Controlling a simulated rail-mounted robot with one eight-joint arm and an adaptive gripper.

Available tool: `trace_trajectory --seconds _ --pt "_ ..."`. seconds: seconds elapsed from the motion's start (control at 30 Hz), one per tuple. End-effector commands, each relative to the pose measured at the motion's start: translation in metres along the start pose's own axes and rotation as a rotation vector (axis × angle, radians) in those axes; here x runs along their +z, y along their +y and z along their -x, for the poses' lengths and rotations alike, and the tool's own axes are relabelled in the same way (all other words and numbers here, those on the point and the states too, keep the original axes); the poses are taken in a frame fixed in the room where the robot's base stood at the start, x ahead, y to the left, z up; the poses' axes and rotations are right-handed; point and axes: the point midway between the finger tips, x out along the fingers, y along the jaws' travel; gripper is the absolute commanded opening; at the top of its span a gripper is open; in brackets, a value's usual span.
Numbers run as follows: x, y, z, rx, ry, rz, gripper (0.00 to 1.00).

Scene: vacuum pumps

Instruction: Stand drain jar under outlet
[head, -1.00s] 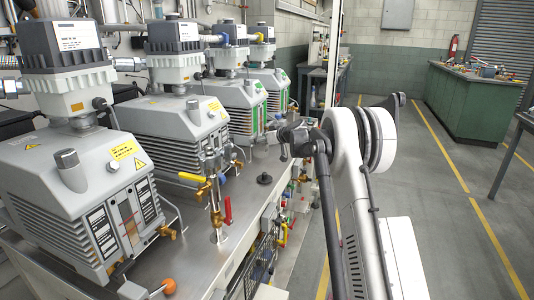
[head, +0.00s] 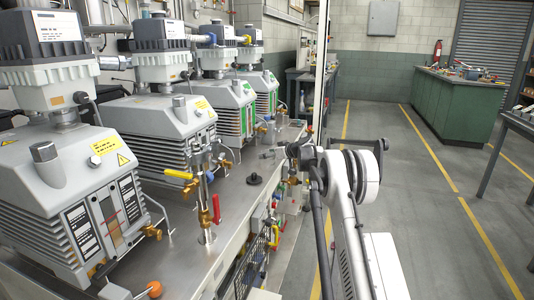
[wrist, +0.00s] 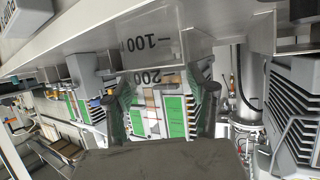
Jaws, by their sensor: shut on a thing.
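A clear drain jar (wrist: 180,52) with black 100 and 200 marks fills the upper middle of the wrist view. My gripper (wrist: 163,92) is shut on it, with one dark finger at each side. Green-marked pumps show through and behind the jar. In the head view my arm reaches over the bench's right edge; its joints and the distance make the jar hard to make out there. The nearest pump (head: 60,195) has a brass drain tap (head: 152,232) low on its right side. Which outlet is meant, I cannot tell.
Several pumps stand in a row on the steel bench (head: 185,258). A valve post with red and yellow handles (head: 206,195) rises in front of them. A black knob (head: 254,179) sits near the bench edge. Open floor (head: 400,170) lies right.

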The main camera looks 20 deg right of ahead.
Motion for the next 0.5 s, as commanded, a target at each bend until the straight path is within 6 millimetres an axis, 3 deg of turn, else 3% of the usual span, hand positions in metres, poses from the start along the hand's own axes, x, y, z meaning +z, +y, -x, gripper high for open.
trace_trajectory --seconds 0.37,0.4,0.5 --pt "0.0036 -0.0002 -0.0016 0.0 0.0 0.0 0.24" --pt "0.0041 -0.0002 -0.0018 0.0 0.0 0.0 0.53" --pt "0.0035 -0.0002 -0.0015 0.0 0.0 0.0 0.66"
